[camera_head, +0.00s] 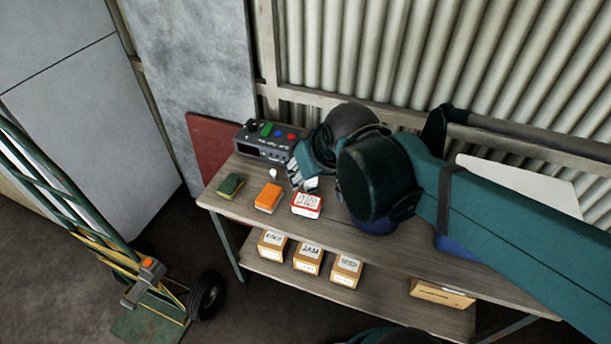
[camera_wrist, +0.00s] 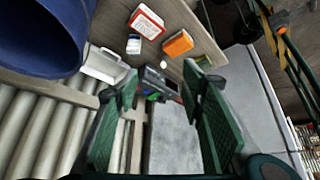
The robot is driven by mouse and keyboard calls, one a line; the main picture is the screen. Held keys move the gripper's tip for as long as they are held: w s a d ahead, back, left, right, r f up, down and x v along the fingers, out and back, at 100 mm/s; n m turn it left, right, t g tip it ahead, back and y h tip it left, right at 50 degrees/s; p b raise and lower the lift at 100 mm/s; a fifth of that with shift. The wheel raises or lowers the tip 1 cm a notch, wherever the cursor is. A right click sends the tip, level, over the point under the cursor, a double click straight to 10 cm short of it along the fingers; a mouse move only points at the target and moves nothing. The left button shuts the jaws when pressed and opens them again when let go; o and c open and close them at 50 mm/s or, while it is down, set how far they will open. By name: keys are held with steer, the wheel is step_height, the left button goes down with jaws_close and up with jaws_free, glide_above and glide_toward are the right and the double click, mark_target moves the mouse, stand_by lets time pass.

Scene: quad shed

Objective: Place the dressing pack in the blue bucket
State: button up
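A red and white box with print (camera_head: 307,205), which looks like the dressing pack, lies on the upper tabletop. It also shows in the wrist view (camera_wrist: 147,22). The blue bucket is mostly hidden behind my arm in the head view, with a blue part showing (camera_head: 455,248). In the wrist view the bucket (camera_wrist: 38,38) fills the upper left corner. My gripper (camera_head: 304,165) is above the table's back part, behind the box and apart from it. In the wrist view its fingers (camera_wrist: 161,82) are spread wide with nothing held between them.
An orange block (camera_head: 268,198) and a green-yellow sponge (camera_head: 230,186) lie left of the box. A grey device with coloured buttons (camera_head: 270,142) stands at the back left. A small white-blue container (camera_wrist: 133,44) is near the box. Cartons (camera_head: 308,258) stand on the lower shelf.

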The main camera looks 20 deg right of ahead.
steer(key=shift+t, duration=0.4)
steer(key=shift+s+a+r, duration=0.3)
steer(key=shift+s+r, duration=0.05)
steer(key=shift+s, duration=0.45)
steer(key=shift+s+a+r, duration=0.3)
steer(key=shift+s+a, duration=0.05)
steer(key=shift+s, duration=0.5)
steer(key=shift+s+a+r, duration=0.3)
steer(key=shift+s+r, duration=0.05)
steer(key=shift+s, duration=0.45)
steer(key=shift+c, duration=0.9)
steer(key=shift+w, duration=0.15)
steer(key=n+g+h+p, duration=0.1)
steer(key=n+g+p, duration=0.4)
steer(key=n, duration=1.2)
glide_above(311, 183)
steer(key=w+b, duration=0.1)
steer(key=b, duration=0.1)
steer(key=f, duration=0.6)
steer(key=f+g, duration=0.1)
steer(key=f, duration=0.5)
steer(key=f+g, duration=0.1)
steer(key=f, duration=0.6)
steer(key=shift+a, duration=0.4)
steer(key=shift+w+d+f+n, duration=0.2)
steer(key=shift+f+n, duration=0.3)
steer(key=shift+f, duration=0.05)
steer(key=shift+f, duration=0.15)
